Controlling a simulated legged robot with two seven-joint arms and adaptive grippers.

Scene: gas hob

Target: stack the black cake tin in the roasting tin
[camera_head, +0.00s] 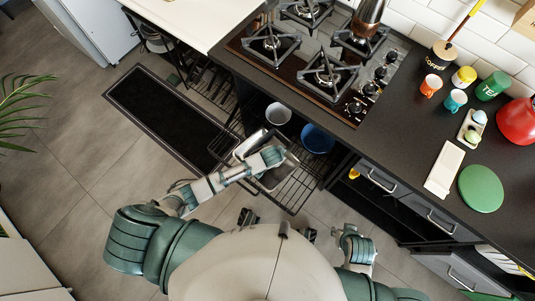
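A grey metal tin, which looks like the roasting tin (277,178), sits on a pulled-out wire rack below the hob, partly covered by my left arm. My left gripper (272,156) is over this tin, at its upper edge. Its fingers are too small and overlapped to show whether they are open or shut, or hold anything. I cannot pick out the black cake tin for certain. My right gripper (357,243) is low at the right, over the floor, away from the rack; its finger state is unclear.
A white pot (278,113) and a blue pot (317,138) stand in the low cupboard behind the tin. The wire rack (297,187) juts out over the floor. The gas hob (318,55) and worktop with mugs, a green disc (481,188) and red kettle are above.

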